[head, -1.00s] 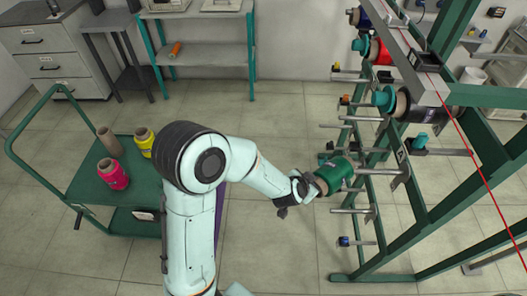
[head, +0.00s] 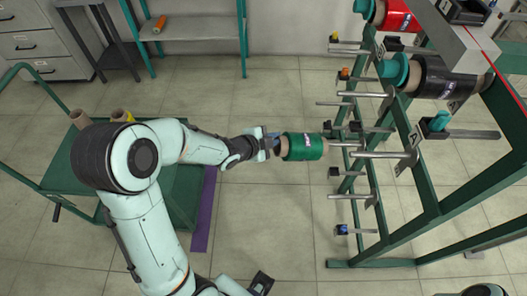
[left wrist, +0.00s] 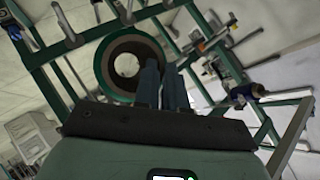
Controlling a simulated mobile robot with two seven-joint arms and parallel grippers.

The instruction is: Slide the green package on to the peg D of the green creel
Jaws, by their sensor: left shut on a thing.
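The green package (head: 303,147) is held level in the air by my left gripper (head: 273,145). The gripper is shut on the near, left end of its tube. In the left wrist view, the package (left wrist: 104,65) shows end-on as a green ring with an open bore, and the two fingers (left wrist: 162,85) are close together at its right rim. The package's far end is at the tip of a creel peg (head: 346,144), roughly in line with it. I cannot tell whether the tip is inside the bore. My right gripper is not clearly visible.
The green creel (head: 428,190) has several bare pegs close above and below the package. A black package (head: 440,80) and a red one (head: 400,16) sit on it. A green trolley (head: 180,200) stands at left.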

